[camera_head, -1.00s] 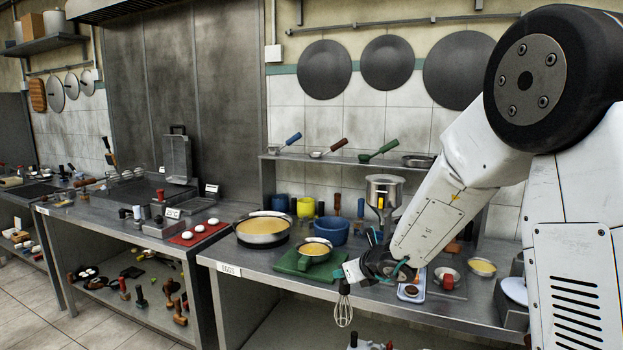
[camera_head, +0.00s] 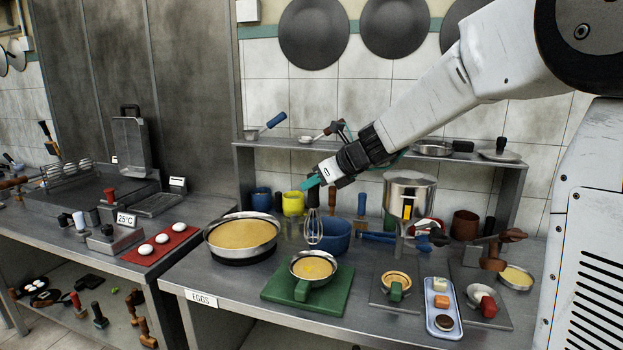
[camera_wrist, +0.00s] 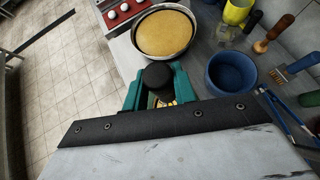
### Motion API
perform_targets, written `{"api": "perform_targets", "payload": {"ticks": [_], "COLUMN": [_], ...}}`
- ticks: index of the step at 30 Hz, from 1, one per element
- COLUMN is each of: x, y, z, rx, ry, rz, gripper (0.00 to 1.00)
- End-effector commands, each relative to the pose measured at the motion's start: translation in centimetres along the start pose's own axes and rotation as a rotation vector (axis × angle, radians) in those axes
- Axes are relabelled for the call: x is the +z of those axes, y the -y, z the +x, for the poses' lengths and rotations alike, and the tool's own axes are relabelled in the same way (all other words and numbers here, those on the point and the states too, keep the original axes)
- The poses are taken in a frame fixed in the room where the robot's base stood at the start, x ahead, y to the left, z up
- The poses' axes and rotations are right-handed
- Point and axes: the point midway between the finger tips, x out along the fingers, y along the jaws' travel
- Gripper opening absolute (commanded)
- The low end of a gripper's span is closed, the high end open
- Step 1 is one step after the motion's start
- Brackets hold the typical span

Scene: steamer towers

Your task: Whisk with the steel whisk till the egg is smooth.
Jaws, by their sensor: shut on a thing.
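My gripper (camera_head: 315,184) is shut on the black handle of the steel whisk (camera_head: 313,229). The whisk hangs upright, its wire loops down and clear of any egg. In the picture the loops end just above the far rim of a small steel bowl (camera_head: 298,276). The bowl has a green handle and stands on a green board (camera_head: 335,300). The egg (camera_head: 313,267) in it is yellow with a brighter patch in the middle. In the wrist view, my teal fingers (camera_wrist: 157,98) flank the dark handle top (camera_wrist: 157,75); the small bowl is hidden there.
A large pan of yellow mix (camera_head: 242,235) stands left of the board. Behind are a blue bowl (camera_head: 335,236), a yellow cup (camera_head: 293,203) and a steel pot (camera_head: 409,188). A blue tray (camera_head: 440,322) and small dishes crowd the right. A shelf (camera_head: 380,160) runs behind my arm.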

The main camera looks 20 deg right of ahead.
Motion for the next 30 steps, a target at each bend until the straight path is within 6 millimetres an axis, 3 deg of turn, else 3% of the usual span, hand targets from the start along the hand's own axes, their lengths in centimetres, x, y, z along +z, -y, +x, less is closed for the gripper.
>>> {"api": "perform_targets", "payload": {"ticks": [11, 30], "x": [-0.5, -5.7], "y": [-0.2, 0.0], "z": [0.3, 3.9], "rx": [0.019, 0.017], "ry": [-0.003, -0.003], "rz": [-0.014, -0.011], "gripper": [0.0, 0.0]}}
